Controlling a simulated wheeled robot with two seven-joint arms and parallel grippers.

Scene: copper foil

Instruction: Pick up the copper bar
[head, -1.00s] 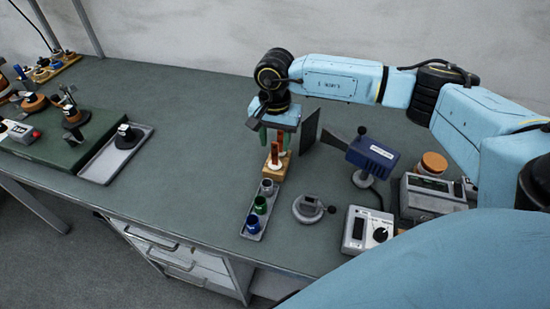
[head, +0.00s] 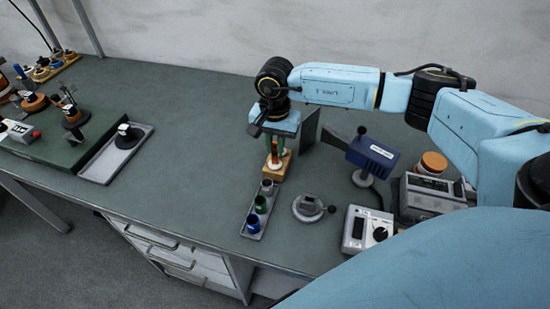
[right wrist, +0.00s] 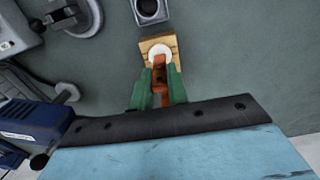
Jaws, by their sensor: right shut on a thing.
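The copper bar (right wrist: 160,73) is orange-brown and stands upright in a white round holder on a wooden block (head: 278,165). My right gripper (head: 273,153) has come down over it from above. In the right wrist view its two green fingers (right wrist: 159,88) are shut on the bar, one on each side. The bar's lower end sits in the white holder (right wrist: 161,52), and its upper part is partly hidden by the fingers and the gripper body. My left gripper does not show.
A grey tray with several small coloured cups (head: 257,217) lies just in front of the block. A dark upright plate (head: 308,128) and a blue device on a stand (head: 371,154) are close to the right. The bench's middle left is clear.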

